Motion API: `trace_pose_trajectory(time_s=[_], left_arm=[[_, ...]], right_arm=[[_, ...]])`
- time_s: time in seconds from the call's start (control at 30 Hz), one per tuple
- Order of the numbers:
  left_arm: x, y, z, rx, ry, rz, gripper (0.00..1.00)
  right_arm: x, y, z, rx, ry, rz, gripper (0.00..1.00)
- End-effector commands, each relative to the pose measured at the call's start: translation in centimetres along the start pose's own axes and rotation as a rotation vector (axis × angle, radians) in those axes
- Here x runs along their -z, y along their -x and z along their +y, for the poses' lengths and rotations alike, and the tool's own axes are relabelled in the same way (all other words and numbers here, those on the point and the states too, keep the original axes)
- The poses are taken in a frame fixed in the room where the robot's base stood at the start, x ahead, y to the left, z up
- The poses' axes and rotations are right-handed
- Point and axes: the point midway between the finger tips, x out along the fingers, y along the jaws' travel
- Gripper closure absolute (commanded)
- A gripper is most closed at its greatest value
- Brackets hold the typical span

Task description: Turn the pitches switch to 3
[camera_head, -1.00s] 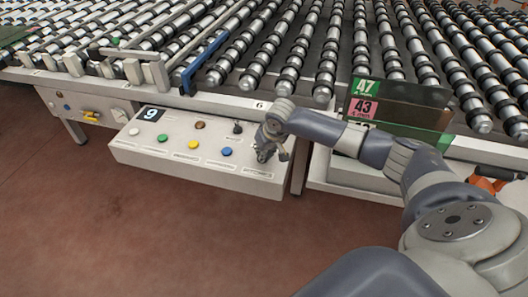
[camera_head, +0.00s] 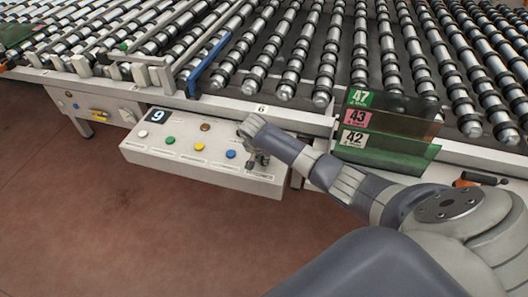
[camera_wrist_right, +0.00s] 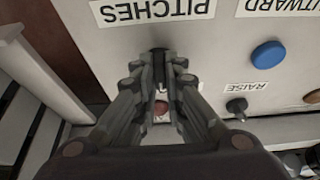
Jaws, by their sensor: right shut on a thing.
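The white control box (camera_head: 150,157) stands under the roller conveyor, with a PITCHES label at its right end. In the right wrist view the PITCHES label (camera_wrist_right: 152,10) appears upside down, just beyond my fingertips. My right gripper (camera_head: 258,160) is down at this end of the box; in its wrist view the fingers (camera_wrist_right: 160,62) are closed together around the pitches switch. The switch is mostly hidden between the fingers, so its pointer and setting cannot be read. My left gripper is not in view.
The box also carries a number 9 display (camera_head: 157,116) and green (camera_head: 170,140), yellow (camera_head: 199,147) and blue (camera_head: 231,154) buttons. A black RAISE knob (camera_wrist_right: 237,105) is close beside my fingers. Numbered panels (camera_head: 390,135) stand right of my arm.

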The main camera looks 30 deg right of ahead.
Motion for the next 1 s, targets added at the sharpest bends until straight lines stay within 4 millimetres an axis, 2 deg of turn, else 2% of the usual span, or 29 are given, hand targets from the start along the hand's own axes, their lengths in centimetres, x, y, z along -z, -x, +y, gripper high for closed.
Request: trace_pose_trajectory(time_s=[0.23, 0.6, 1.0], left_arm=[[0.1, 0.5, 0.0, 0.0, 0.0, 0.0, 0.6], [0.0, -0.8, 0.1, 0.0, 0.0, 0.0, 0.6], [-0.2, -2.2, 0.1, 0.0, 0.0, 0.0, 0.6]], right_arm=[[-0.1, 0.0, -0.4, -0.089, -0.217, -0.003, 1.0], [0.1, -0.3, -0.6, -0.212, -0.515, -0.001, 1.0], [0.3, -0.2, -0.7, -0.288, -0.695, 0.001, 1.0]])
